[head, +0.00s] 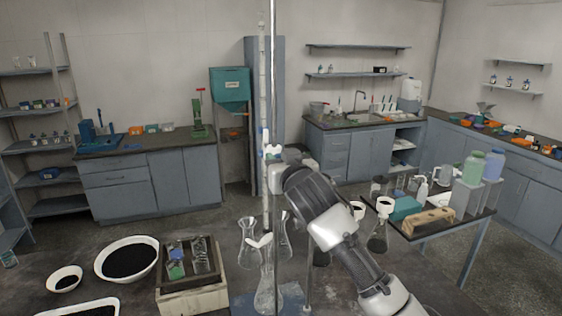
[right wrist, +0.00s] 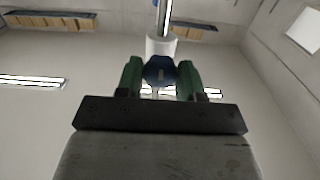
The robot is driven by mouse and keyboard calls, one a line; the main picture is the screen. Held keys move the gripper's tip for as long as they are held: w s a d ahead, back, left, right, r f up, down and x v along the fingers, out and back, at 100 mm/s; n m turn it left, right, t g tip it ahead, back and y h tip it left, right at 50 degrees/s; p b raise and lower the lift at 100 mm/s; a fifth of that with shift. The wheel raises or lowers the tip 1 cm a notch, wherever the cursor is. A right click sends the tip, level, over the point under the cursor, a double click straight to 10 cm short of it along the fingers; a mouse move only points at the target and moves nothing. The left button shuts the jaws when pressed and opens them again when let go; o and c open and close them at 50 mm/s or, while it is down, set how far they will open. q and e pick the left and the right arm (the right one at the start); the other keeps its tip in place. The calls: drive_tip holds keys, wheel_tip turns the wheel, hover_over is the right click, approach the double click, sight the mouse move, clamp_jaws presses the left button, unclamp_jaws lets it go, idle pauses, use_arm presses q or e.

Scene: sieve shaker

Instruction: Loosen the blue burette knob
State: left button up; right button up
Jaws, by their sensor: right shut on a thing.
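The blue burette knob (right wrist: 160,70) shows in the right wrist view, below a white fitting (right wrist: 161,45). My right gripper (right wrist: 161,75) has its green fingers on both sides of the knob and is shut on it. In the head view the tall thin burette (head: 262,90) stands upright beside a metal rod (head: 273,60). There my right arm reaches up from the lower right, and my right gripper (head: 274,168) is at the burette at mid height. The knob is not clear in the head view. My left gripper is not in view.
Several glass flasks (head: 266,285) stand below the burette, close to my right arm. Bowls of dark grains (head: 127,240) and a wooden box (head: 190,300) lie at the left. A side table (head: 450,222) with bottles and a brown rack (head: 428,221) stands at the right.

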drive_tip(key=shift+n, duration=0.3)
drive_tip(key=shift+a+f+n, duration=0.1)
drive_tip(key=shift+n, duration=4.2)
drive_tip(key=shift+a+f+n, duration=0.1)
drive_tip(key=shift+n, duration=4.2)
drive_tip(key=shift+s, duration=0.1)
drive_tip(key=o, duration=0.9)
